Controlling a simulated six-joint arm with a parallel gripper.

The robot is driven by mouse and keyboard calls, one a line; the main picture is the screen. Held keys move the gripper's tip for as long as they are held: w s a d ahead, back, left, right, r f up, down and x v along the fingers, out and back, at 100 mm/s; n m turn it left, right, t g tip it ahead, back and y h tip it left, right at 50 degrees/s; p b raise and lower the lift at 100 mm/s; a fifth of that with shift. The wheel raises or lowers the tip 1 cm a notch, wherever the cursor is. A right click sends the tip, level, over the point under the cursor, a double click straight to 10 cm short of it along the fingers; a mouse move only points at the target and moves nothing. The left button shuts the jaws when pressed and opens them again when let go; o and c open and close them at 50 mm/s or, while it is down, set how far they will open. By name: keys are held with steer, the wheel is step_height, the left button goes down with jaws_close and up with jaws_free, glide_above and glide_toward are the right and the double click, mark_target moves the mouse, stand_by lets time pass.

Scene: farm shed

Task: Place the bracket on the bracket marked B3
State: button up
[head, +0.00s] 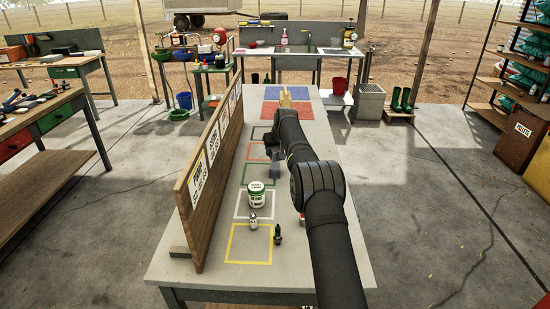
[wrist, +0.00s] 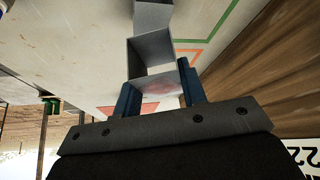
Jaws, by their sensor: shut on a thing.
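A grey metal bracket (wrist: 160,82) is between the blue fingers of my gripper (wrist: 156,77) in the wrist view; the gripper is shut on it. A grey piece (wrist: 152,16) shows just beyond it, and I cannot tell whether the two touch. In the head view my gripper (head: 271,150) is over the table's middle, partly hidden by my arm. Grey metal shows below it (head: 276,169), and a grey piece (head: 262,186) is near the green outline (head: 246,175). No B3 mark is readable.
A wooden board (head: 186,215) with signs runs along the left. A yellowish object (head: 285,98) stands at the far end.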

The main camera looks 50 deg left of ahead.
mark_target(275, 157)
steer(key=shift+f, duration=1.7)
steer(key=shift+f, duration=0.15)
steer(key=o, duration=1.1)
steer(key=shift+d+r, duration=0.2)
steer(key=shift+r, duration=0.45)
steer(key=v, duration=1.1)
steer(key=shift+s+d, duration=0.1)
steer(key=shift+s, duration=0.05)
steer(key=shift+f, duration=0.1)
